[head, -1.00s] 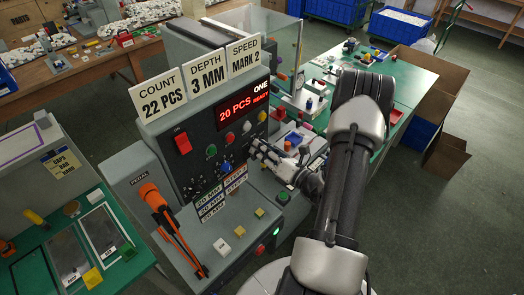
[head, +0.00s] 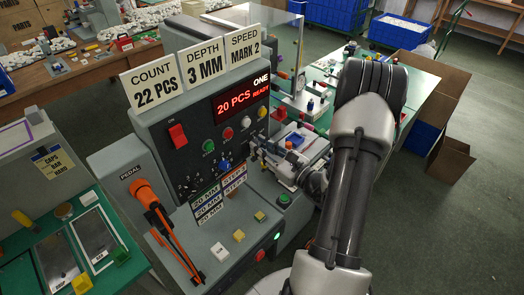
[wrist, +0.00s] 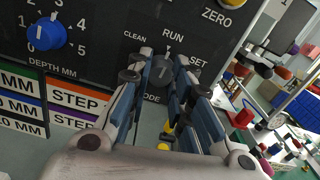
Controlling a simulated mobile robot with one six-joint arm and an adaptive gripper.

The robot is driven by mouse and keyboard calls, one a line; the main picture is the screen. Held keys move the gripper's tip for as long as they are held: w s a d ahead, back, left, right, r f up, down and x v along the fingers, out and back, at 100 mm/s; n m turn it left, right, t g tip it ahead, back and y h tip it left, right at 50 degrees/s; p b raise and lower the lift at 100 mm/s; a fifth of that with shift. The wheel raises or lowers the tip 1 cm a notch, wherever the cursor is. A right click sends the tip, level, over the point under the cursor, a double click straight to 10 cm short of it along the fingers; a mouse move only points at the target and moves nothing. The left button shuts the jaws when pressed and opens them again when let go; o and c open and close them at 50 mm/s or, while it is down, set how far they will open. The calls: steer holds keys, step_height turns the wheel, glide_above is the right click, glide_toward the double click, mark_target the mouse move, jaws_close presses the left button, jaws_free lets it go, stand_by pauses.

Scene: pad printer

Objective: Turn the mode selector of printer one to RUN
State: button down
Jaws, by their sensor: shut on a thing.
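The mode selector (wrist: 162,69) is a small dark grey knob on the printer's black panel in the wrist view. The labels CLEAN, RUN and SET stand around it, with RUN above. Its pointer seems to face up towards RUN, but the exact angle is hard to tell. My gripper (wrist: 163,64) is shut on the selector, with one fingertip on each side of it. In the head view my gripper (head: 262,152) is at the lower right of the panel of printer one (head: 185,155) and hides the selector.
A blue depth knob (wrist: 46,35) is left of my gripper in the wrist view. A yellow button (wrist: 236,3) is above right, by the word ZERO. In the head view, an orange-handled lever (head: 150,195) stands at the printer's front left. The display (head: 240,99) reads 20 PCS READY.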

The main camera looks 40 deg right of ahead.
steer(key=shift+n, duration=0.4)
steer(key=c, duration=1.4)
jaws_free()
steer(key=s, duration=0.8)
steer(key=s+d, duration=0.1)
steer(key=s, duration=0.3)
steer(key=shift+a, duration=0.1)
